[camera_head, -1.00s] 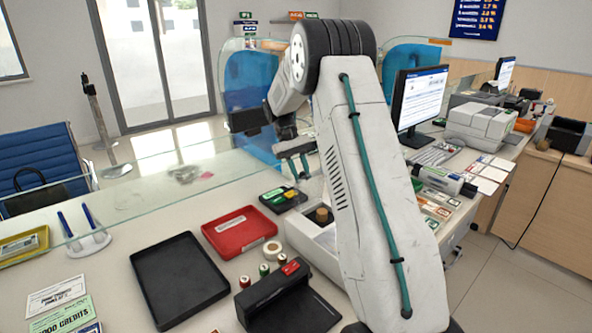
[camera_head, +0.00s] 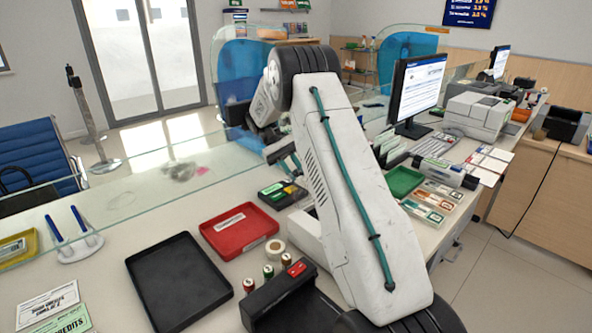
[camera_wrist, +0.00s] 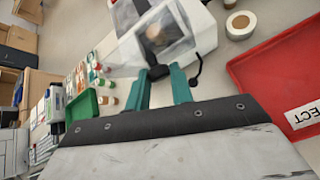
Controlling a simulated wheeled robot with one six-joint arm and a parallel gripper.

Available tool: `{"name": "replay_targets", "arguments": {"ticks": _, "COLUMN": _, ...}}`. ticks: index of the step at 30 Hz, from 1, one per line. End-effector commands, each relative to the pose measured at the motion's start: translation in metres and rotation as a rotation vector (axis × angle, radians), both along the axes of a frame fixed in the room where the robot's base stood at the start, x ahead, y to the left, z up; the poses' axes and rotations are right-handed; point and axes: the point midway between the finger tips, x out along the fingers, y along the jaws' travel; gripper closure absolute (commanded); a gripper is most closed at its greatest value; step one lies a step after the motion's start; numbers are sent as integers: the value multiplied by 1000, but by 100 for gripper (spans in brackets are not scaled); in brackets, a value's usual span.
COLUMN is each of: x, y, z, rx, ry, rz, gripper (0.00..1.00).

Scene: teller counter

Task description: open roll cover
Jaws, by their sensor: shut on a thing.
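The clear roll cover (camera_wrist: 178,50) belongs to a white box (camera_wrist: 203,22) at the top of the wrist view. A brownish roll (camera_wrist: 156,34) shows through the cover. My gripper (camera_wrist: 162,78), with teal fingers, is shut on a small black tab (camera_wrist: 159,72) at the cover's near edge. How far the cover is raised is hard to tell. In the head view, part of the white box (camera_head: 305,232) shows left of my arm. My arm hides the rest of it, the cover and the fingertips.
A red tray (camera_head: 240,230) and a black tray (camera_head: 177,282) lie left of the box. A tape roll (camera_head: 275,248) and small red-topped stamps (camera_head: 268,271) stand close by. A green tray (camera_head: 403,182) and a monitor (camera_head: 418,97) are to the right. A glass pane (camera_head: 130,195) runs along the counter.

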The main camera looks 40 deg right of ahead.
Motion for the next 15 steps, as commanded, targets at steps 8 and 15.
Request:
{"name": "replay_targets", "arguments": {"ticks": 8, "x": -1, "y": 4, "z": -3, "rx": 9, "ry": 7, "rz": -1, "gripper": 61}}
{"name": "replay_targets", "arguments": {"ticks": 15, "x": -2, "y": -2, "z": -1, "rx": 5, "ry": 3, "rz": -7, "gripper": 55}}
